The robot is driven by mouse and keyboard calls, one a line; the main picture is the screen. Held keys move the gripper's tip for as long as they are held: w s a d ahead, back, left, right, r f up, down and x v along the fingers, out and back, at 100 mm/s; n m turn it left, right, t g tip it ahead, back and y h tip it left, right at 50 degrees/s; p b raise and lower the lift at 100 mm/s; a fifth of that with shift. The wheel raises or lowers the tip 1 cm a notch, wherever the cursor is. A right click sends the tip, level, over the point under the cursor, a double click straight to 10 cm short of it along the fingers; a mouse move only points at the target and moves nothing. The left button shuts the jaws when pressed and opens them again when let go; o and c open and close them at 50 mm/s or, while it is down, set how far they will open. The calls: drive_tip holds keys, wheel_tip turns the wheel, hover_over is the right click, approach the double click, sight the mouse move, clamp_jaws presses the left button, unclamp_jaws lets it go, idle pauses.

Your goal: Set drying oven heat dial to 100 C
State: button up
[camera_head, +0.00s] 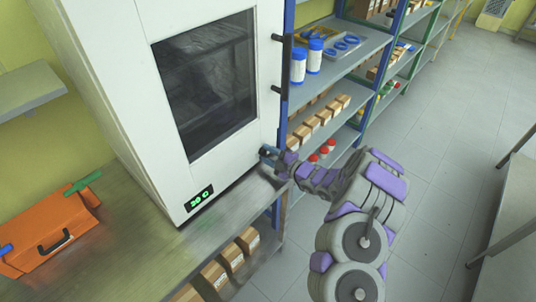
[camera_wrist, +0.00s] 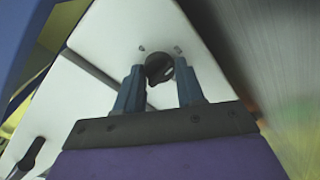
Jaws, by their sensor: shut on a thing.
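The white drying oven (camera_head: 112,70) stands on a metal bench, with a dark glass door (camera_head: 205,85). A small black display (camera_head: 198,199) on its lower front shows green characters that look like 20 C. My gripper (camera_head: 267,153) is at the oven's lower right front corner. In the wrist view, the round dark heat dial (camera_wrist: 158,67) sits on the white panel between the two blue fingers of my gripper (camera_wrist: 160,78), which is shut on it. The dial's markings cannot be made out.
The metal bench (camera_head: 140,262) runs under the oven, with an orange toolbox (camera_head: 50,240) at left. Shelves (camera_head: 345,62) with bottles and boxes stand behind at right. Another table (camera_head: 510,225) is at the right edge. The floor (camera_head: 440,150) between is clear.

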drive_tip(key=shift+d+f+m, duration=0.15)
drive_tip(key=shift+f+m, duration=0.05)
drive_tip(key=shift+m, duration=0.2)
drive_tip(key=o, duration=0.9)
drive_tip(key=shift+w+f, duration=0.1)
drive_tip(key=shift+w, duration=0.1)
drive_tip(key=shift+o, duration=0.6)
drive_tip(key=shift+s, duration=0.1)
drive_tip(key=p+v, duration=0.2)
drive_tip(key=v, duration=1.5)
drive_tip(key=shift+d+p, duration=0.25)
drive_tip(key=shift+p, duration=0.15)
drive_tip(key=shift+a, duration=0.1)
